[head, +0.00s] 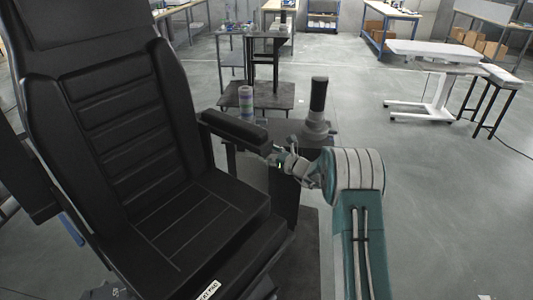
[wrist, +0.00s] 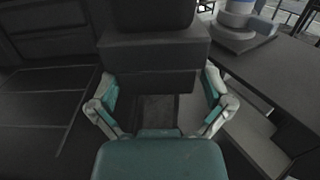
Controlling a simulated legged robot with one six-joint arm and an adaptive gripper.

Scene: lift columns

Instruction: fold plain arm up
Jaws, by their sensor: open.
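A black padded seat (head: 150,215) fills the left of the head view. Its near-side plain armrest (head: 232,130) lies about level beside the backrest, its front end toward my gripper (head: 283,160). In the wrist view the armrest's blunt dark front end (wrist: 150,52) is straight ahead. My gripper (wrist: 159,88) is open, with one teal-and-grey finger on each side of the lower part of that end. I cannot tell whether the fingers touch it. The underside of the armrest is hidden.
A joystick with a black grip (head: 319,95) and grey base stands close right of the armrest; its base shows in the wrist view (wrist: 235,25). A dark cart (head: 268,95) stands behind. A white table (head: 435,50) is farther right. The floor (head: 450,210) on the right is clear.

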